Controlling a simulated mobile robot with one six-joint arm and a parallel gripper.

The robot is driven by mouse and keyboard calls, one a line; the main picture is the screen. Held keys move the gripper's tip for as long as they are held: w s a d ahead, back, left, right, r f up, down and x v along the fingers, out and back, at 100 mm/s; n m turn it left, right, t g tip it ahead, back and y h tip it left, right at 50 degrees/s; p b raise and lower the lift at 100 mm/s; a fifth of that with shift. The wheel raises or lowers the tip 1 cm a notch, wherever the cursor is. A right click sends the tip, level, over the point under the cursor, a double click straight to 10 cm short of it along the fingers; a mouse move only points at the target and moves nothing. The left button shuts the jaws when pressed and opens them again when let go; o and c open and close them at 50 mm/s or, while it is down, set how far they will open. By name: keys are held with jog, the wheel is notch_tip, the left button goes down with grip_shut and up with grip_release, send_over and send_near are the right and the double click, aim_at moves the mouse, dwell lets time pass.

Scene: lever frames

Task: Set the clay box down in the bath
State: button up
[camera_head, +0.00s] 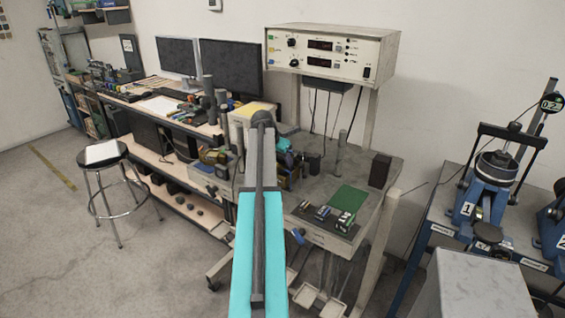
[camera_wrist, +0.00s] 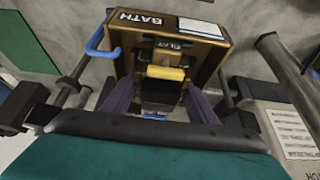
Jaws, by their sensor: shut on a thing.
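In the wrist view the bath (camera_wrist: 211,49) is a tan, open box with a BATH label on its rim and a blue hose at its left. A dark box with a yellow bar, which I take as the clay box (camera_wrist: 166,73), shows inside the bath's outline, near a label that seems to read CLAY. My gripper (camera_wrist: 160,103) is shut on this box, one purple-grey finger on each side. Its underside is hidden, so I cannot tell whether it touches the bath floor. In the head view my arm hides most of the gripper area.
Dark posts and clamps stand close on both sides of the bath. A grey bench (camera_head: 378,200) carries a green mat (camera_head: 349,199), small coloured parts and a dark block (camera_head: 380,170). A white instrument (camera_head: 340,52) stands above it. A stool (camera_head: 103,155) is at the left.

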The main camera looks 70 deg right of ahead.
jog(key=o, duration=1.3)
jog(key=shift+a+f, duration=0.25)
jog(key=shift+f, duration=0.35)
jog(key=shift+o, duration=0.4)
jog(key=shift+s, duration=0.15)
jog(key=shift+f, duration=0.15)
jog(key=d+b+v, duration=0.1)
jog(key=b+v, duration=0.2)
jog(key=v, duration=1.2)
jog(key=shift+w+r, duration=0.2)
